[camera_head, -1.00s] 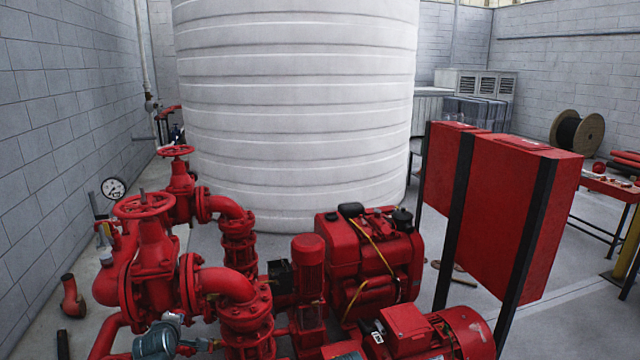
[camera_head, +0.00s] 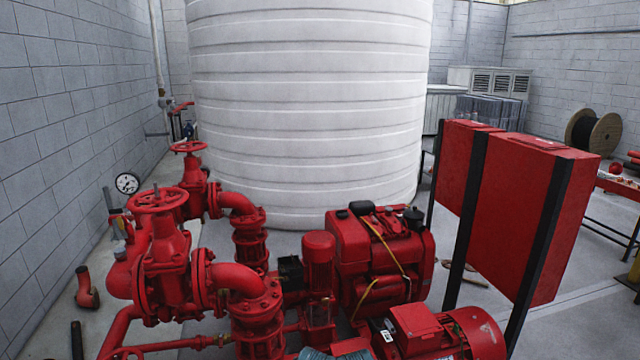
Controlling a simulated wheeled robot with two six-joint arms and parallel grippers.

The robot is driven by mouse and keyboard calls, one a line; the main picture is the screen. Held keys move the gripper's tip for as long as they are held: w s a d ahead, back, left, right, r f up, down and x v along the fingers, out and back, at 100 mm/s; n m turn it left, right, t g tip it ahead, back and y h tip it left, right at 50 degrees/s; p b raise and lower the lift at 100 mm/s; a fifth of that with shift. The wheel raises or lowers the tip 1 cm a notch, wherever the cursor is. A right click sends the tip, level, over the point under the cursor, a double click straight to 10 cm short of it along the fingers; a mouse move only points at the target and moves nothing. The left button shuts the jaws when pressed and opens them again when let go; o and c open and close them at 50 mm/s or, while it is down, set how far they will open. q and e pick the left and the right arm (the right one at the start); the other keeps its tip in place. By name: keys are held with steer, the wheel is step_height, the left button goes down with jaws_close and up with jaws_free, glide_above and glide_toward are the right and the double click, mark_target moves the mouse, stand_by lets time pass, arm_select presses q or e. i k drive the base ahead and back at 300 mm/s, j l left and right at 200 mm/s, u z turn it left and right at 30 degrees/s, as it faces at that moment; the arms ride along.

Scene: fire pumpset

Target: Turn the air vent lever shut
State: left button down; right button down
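A small grey and metallic fitting (camera_head: 118,226) stands at the left of the red pump pipework, below the round white-faced gauge (camera_head: 127,183). It is too small to tell whether it carries the air vent lever or how a lever on it is turned. The nearest red gate valve, with its handwheel (camera_head: 158,199), stands just right of this fitting and partly covers the pipe behind. Neither of my grippers shows in the head view.
Red pipes and flanges (camera_head: 257,310) crowd the lower left. A red engine (camera_head: 380,262) and tall red cabinets (camera_head: 525,210) stand right. A large white tank (camera_head: 310,110) blocks the back. Floor along the left wall is mostly clear, with a loose red elbow (camera_head: 87,290).

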mark_target(121, 225)
steer(key=i+j+u, duration=0.1)
steer(key=j, duration=0.35)
steer(key=i+j+u, duration=0.1)
steer(key=j, duration=0.3)
steer(key=i+j+u, duration=0.1)
steer(key=j, duration=0.35)
steer(key=i+j+u, duration=0.1)
steer(key=i+j, duration=0.15)
steer(key=j, duration=0.15)
steer(key=i+j+u, duration=0.1)
steer(key=j, duration=0.3)
steer(key=i+j, duration=0.3)
steer(key=j+u, duration=0.05)
